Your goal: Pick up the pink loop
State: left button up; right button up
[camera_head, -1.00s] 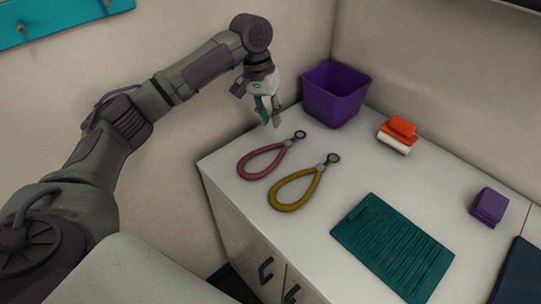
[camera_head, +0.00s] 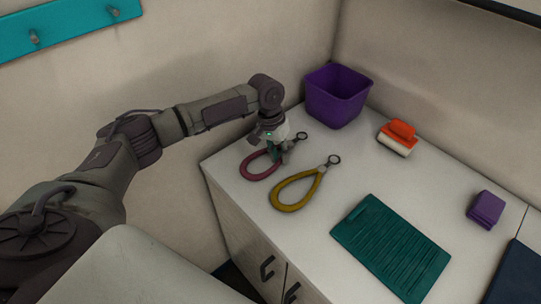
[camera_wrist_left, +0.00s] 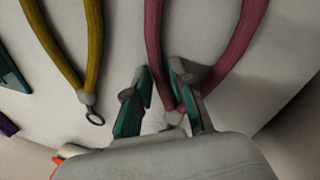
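The pink loop (camera_head: 262,177) lies flat on the white counter in the head view, with a dark ring at its far end. My left gripper (camera_head: 277,158) is low over its narrow end and hides part of it. In the left wrist view, the fingers of my left gripper (camera_wrist_left: 155,80) are apart. The pink loop (camera_wrist_left: 154,35) narrows between and behind them, with one strand in the gap and the other passing behind the right finger. I cannot tell whether the fingers touch it. My right gripper is not in view.
A yellow loop (camera_head: 290,207) lies close to the right on the counter (camera_head: 310,235). A purple bin (camera_head: 335,105) stands behind at the wall. A red-and-white brush (camera_head: 398,138), teal mat (camera_head: 378,255) and purple block (camera_head: 486,209) lie further right.

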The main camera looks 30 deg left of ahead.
pick_arm(q)
jog(key=shift+c, duration=0.3)
grip_shut()
jog(key=shift+r, duration=0.1)
